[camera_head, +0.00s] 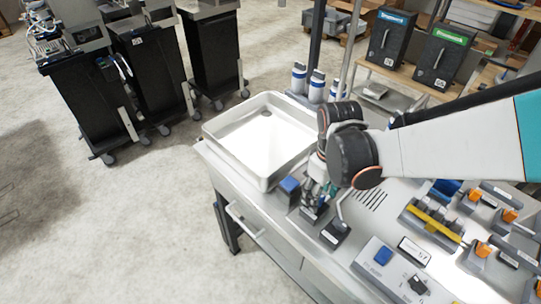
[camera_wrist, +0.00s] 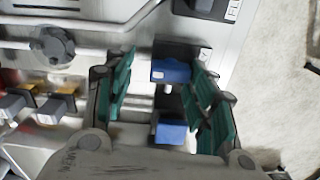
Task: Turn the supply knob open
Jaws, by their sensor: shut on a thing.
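My gripper (camera_head: 314,199) is low over the near-left part of the grey worktop, just right of a blue-topped block (camera_head: 290,185). In the wrist view its green-padded fingers (camera_wrist: 163,105) stand apart with blue blocky parts between them. An upper blue knob (camera_wrist: 171,72) and a lower blue part (camera_wrist: 170,130) show there. The gripper is shut on a blue knob; the exact contact is blurred. A dark round knob (camera_wrist: 52,45) sits on a pipe to the left. I cannot read which part is marked as supply. My wrist hides part of the fixture in the head view.
A white metal tray (camera_head: 212,132) lies behind the gripper. White bottles (camera_head: 298,78) stand beyond it. A panel with a blue button (camera_head: 383,256), a yellow bar (camera_head: 435,223) and orange-handled parts (camera_head: 509,215) lie to the right. Floor is open left of the bench.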

